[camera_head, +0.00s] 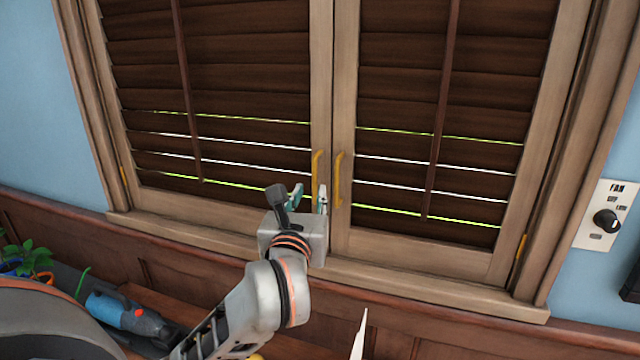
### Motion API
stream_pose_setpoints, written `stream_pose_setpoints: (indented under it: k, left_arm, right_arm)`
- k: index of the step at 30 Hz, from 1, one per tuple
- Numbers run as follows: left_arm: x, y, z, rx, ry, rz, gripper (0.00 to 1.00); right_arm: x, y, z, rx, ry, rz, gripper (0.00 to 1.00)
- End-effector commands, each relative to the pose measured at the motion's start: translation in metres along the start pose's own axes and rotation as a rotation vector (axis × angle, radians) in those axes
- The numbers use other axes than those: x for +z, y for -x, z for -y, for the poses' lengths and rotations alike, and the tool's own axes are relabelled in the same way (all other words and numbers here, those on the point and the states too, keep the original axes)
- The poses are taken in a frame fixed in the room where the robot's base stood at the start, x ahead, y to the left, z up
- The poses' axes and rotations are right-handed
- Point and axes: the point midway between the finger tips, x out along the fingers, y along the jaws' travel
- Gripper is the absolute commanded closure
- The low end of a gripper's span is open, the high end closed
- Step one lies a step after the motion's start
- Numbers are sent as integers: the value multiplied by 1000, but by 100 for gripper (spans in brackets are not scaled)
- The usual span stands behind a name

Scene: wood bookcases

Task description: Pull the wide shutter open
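The wide shutter has a left panel (220,75) and a right panel (445,85), both with dark slats in light wood frames. They stand closed, meeting at the middle. A yellow upright handle (318,170) is on the left panel's inner edge, and another yellow handle (338,182) is on the right panel's inner edge. My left gripper (310,198) is at the lower end of the left handle, with its two fingers apart. The finger on the right overlaps the handle's lower end, so I cannot tell whether it touches. My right gripper is not in view.
A wooden sill (400,285) runs below the shutter. A fan switch plate (606,214) is on the blue wall at right. A blue tool (122,318) and potted plants (28,262) stand at lower left, near my arm. The space before the right panel is clear.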

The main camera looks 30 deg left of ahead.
Motion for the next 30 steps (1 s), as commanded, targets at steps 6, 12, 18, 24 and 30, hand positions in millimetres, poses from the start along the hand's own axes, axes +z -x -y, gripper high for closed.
stream_pose_setpoints:
  k: [6,12,18,24,30]
  left_arm:
    - [-5,-14,0,1,1,2,77]
    - [-2,-41,-1,4,-7,-1,77]
    - [-1,-64,-1,2,-5,-1,77]
    - [-1,-70,0,1,-3,-1,77]
    - [-1,-70,0,1,-2,-1,77]
  right_arm:
    - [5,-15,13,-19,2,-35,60]
    - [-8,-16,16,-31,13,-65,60]
    - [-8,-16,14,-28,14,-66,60]
    - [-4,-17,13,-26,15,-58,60]
    - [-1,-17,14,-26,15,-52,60]
